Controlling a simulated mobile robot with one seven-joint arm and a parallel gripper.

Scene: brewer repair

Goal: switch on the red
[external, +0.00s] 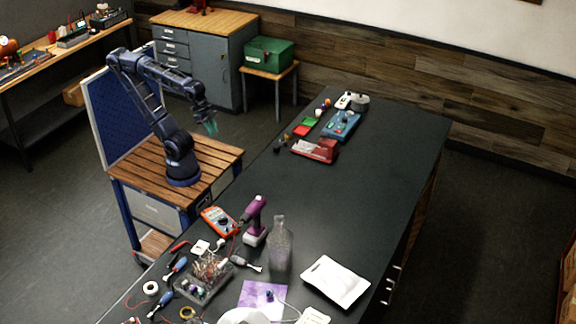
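A red device (324,152) with a pale left part sits on the far half of the long black table, near its left edge. A small flat red piece (301,130) lies just behind it, beside a green one (309,121). It is too small to tell any switch or its state. My gripper (211,128), with teal fingers, hangs in the air left of the table, well apart from the red device. Its fingers are too small to tell whether they are open or shut. I see nothing held in it.
A blue device (341,126) and a white one (350,101) stand behind the red device. A purple drill (254,220), a clear bottle (279,248), an orange multimeter (219,221) and a white tray (336,282) are nearer. The table's middle is clear.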

